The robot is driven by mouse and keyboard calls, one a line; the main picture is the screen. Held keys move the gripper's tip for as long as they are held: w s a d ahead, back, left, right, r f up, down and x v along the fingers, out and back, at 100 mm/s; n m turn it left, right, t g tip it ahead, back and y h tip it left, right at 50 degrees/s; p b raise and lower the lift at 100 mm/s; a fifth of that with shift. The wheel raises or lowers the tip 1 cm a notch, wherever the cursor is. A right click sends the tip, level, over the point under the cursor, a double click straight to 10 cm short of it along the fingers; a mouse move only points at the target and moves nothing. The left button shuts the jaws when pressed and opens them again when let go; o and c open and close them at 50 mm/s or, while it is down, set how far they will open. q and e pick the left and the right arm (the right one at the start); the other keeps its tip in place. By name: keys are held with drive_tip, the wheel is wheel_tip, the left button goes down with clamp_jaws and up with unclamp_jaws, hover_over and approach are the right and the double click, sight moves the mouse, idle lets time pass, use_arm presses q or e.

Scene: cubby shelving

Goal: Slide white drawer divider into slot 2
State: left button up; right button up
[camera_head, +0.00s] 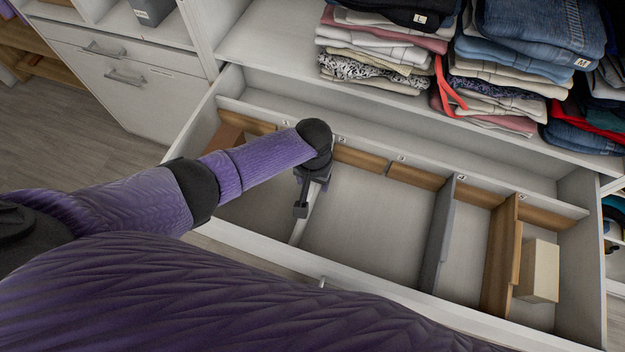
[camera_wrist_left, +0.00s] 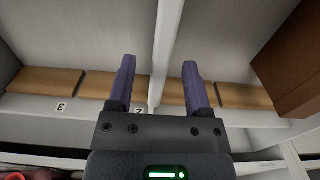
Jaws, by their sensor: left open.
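The white divider (camera_head: 297,231) stands on edge inside the open drawer, running from front to back. In the left wrist view the white divider (camera_wrist_left: 164,45) passes between my two fingers, with a visible gap on each side. My left gripper (camera_head: 302,207) is open and straddles it from above. The divider's far end meets the back rail beside the label 2 (camera_wrist_left: 138,111), at a gap between wooden strips. The wrist partly hides that end in the head view, so I cannot tell how deep it sits. My right gripper is not in view.
The drawer (camera_head: 232,82) also holds a grey divider (camera_head: 438,235), a wooden divider (camera_head: 499,255) and a beige box (camera_head: 538,270) at the right. Folded clothes (camera_head: 385,45) are stacked on the shelf behind. The compartment right of the white divider is empty.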

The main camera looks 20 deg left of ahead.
use_arm(q)
wheel_tip(320, 180, up, 6)
drive_tip(key=p, duration=0.2)
drive_tip(key=shift+f+p, duration=0.1)
drive_tip(key=shift+p, duration=0.3)
wheel_tip(320, 180, up, 2)
drive_tip(key=shift+p, duration=0.55)
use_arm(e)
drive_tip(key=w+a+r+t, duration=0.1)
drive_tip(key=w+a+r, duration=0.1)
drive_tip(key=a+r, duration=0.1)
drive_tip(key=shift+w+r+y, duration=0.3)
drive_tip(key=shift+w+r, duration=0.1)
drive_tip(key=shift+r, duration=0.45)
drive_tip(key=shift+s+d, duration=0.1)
